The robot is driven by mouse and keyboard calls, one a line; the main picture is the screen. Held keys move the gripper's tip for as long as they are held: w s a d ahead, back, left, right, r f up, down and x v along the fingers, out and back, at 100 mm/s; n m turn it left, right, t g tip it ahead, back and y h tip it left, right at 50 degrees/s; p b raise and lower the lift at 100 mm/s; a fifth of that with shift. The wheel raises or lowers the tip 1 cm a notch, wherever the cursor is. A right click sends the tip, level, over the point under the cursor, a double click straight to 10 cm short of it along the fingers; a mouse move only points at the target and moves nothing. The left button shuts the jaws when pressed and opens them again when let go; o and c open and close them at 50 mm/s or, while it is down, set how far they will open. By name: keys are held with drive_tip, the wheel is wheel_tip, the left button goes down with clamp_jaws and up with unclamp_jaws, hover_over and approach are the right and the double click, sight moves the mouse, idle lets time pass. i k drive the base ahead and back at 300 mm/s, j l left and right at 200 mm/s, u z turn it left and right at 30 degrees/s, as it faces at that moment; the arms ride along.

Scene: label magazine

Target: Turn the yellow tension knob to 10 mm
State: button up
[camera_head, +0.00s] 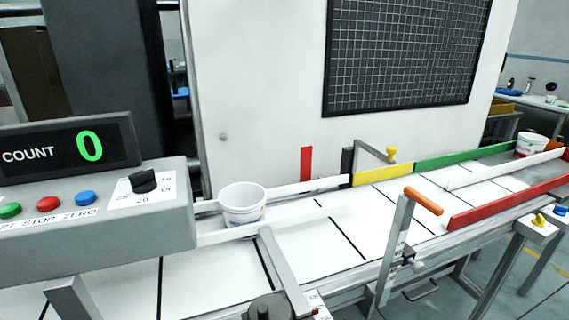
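Two yellow knobs show in the head view. One yellow knob (392,152) tops a grey bracket behind the conveyor, above the yellow rail section. Another small yellow knob (539,219) sits on a white-topped box (536,231) at the right, beside a blue one (560,210). I cannot tell which is the tension knob. No 10 mm mark or pointer setting is readable at either. My gripper is not in view.
A conveyor (300,252) with white slats crosses the view. A white tub (243,204) stands on it; another tub (530,144) is far right. A control box (90,215) with a black dial (143,181) stands left; its display reads 0. An orange-handled lever (424,201) rises at the near edge.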

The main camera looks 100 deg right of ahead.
sight(539, 222)
drive_tip(key=k+z, duration=0.25)
drive_tip(key=z, duration=0.15)
drive_tip(key=k+l+z, duration=0.15)
drive_tip(key=z, duration=0.7)
drive_tip(key=k+l+z, duration=0.1)
drive_tip(key=z, duration=0.4)
drive_tip(key=l+z, duration=0.2)
drive_tip(key=z, duration=0.25)
drive_tip(key=l+z, duration=0.1)
drive_tip(key=z, duration=0.4)
